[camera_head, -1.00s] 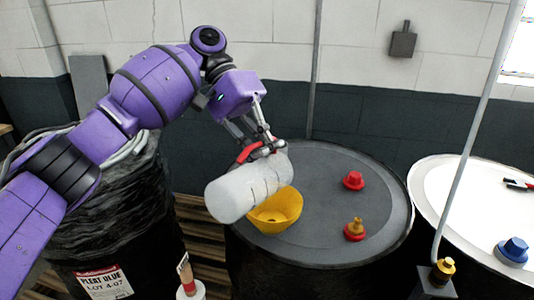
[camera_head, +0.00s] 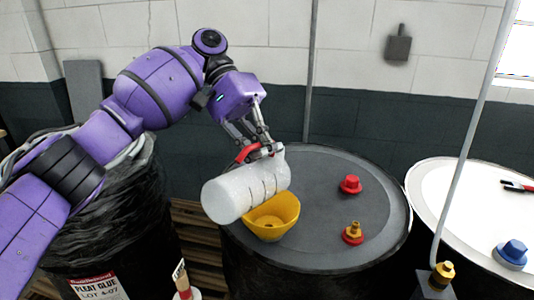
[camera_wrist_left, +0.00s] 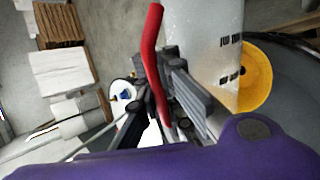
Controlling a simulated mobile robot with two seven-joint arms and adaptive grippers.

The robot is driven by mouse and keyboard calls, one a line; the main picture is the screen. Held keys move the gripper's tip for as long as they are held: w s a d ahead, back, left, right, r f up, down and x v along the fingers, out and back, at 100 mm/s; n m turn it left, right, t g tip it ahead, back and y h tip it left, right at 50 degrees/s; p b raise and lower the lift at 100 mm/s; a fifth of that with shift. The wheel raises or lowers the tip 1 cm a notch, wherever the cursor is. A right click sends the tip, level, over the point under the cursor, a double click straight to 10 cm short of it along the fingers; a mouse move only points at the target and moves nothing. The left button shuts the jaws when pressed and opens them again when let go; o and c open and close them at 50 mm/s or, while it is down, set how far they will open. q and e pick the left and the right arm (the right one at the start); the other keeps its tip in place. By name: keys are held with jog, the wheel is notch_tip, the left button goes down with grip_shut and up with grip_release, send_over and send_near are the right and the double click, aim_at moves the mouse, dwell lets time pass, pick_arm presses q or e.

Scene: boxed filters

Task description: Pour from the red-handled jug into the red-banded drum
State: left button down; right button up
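The red-handled jug (camera_head: 245,190) is a translucent white container, tipped nearly on its side over a yellow funnel (camera_head: 272,221). My left gripper (camera_head: 261,151) is shut on its red handle, which also shows in the left wrist view (camera_wrist_left: 152,60). The jug's body (camera_wrist_left: 208,45) and the funnel (camera_wrist_left: 256,78) appear at the right of that view. The funnel stands on the dark grey top of a black drum (camera_head: 330,200). I cannot make out a red band on this drum or any liquid stream. My right gripper is not in view.
A red cap (camera_head: 350,185) and a brass fitting with a red base (camera_head: 353,232) are on the dark drum top. A white-topped drum (camera_head: 450,195) with a blue cap (camera_head: 512,253) stands at the right, behind a thin pole (camera_head: 463,150). A lined black drum (camera_head: 110,220) is at left.

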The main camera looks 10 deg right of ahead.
pick_arm(q)
jog(key=shift+w+d, duration=0.2)
jog(key=shift+w, duration=0.05)
jog(key=shift+w+d+g+b, duration=0.15)
jog(key=shift+g+b, duration=0.25)
jog(key=shift+b, duration=0.1)
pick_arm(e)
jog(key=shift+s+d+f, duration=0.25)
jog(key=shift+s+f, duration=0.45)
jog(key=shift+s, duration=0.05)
pick_arm(q)
jog(key=shift+w+r, duration=0.1)
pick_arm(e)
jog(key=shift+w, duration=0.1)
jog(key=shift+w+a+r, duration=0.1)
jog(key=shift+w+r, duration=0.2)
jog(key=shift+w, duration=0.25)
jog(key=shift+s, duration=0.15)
